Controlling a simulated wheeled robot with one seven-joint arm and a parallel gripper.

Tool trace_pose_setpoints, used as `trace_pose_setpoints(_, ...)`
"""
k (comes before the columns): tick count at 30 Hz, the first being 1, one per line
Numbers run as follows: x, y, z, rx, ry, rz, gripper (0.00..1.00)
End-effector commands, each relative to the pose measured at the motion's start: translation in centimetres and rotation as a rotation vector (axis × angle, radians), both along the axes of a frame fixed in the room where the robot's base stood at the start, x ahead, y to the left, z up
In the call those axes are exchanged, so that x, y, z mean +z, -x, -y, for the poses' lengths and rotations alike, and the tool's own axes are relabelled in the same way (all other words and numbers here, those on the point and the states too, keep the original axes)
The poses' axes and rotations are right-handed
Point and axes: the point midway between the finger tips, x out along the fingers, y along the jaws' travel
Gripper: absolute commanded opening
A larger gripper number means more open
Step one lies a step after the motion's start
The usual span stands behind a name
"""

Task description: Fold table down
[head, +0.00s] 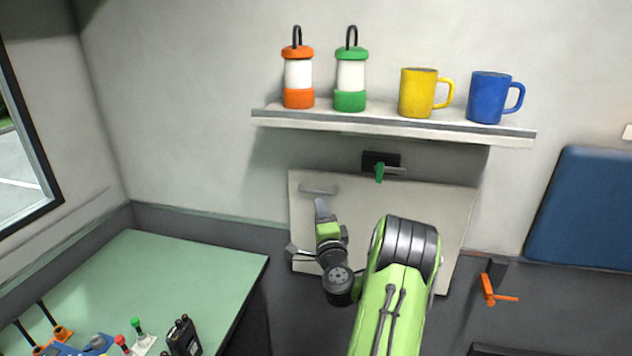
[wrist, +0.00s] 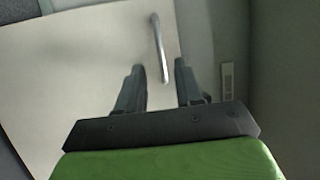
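The table (head: 452,225) is a pale flat panel standing upright against the wall under the shelf. Its metal bar handle (head: 318,190) is near its upper left corner; the handle also shows in the wrist view (wrist: 158,45). A dark latch (head: 374,157) with a green lever (head: 379,173) sits at the panel's top edge, the lever hanging down. My gripper (head: 321,205) is in front of the panel, just below the handle. In the wrist view its fingers (wrist: 159,68) are apart, with the handle's near end seen between them. I cannot tell whether they touch it.
A shelf (head: 390,124) above holds two lanterns (head: 298,85), (head: 350,85), a yellow mug (head: 418,93) and a blue mug (head: 487,98). A green-topped desk (head: 165,270) with small devices is at left. An orange crank (head: 488,290) is right of the panel.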

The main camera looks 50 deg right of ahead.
Motion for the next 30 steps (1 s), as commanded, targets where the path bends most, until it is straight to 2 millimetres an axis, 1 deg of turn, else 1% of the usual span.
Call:
trace_pose_setpoints(1,0.9,-0.6,0.5,0.001,0.000,0.000,0.36)
trace_pose_setpoints(12,1.5,-4.3,4.0,0.002,0.002,0.000,0.36)
trace_pose_setpoints(16,1.4,-4.9,4.6,0.000,0.001,0.001,0.36)
trace_pose_setpoints(23,1.1,-4.9,4.7,0.000,-0.001,0.001,0.36)
trace_pose_setpoints(24,1.1,-4.9,4.7,0.000,-0.001,0.001,0.33)
trace_pose_setpoints(26,1.1,-4.9,4.7,0.000,0.000,0.001,0.24)
trace_pose_setpoints(30,1.1,-4.9,4.7,0.000,0.000,0.000,0.02)
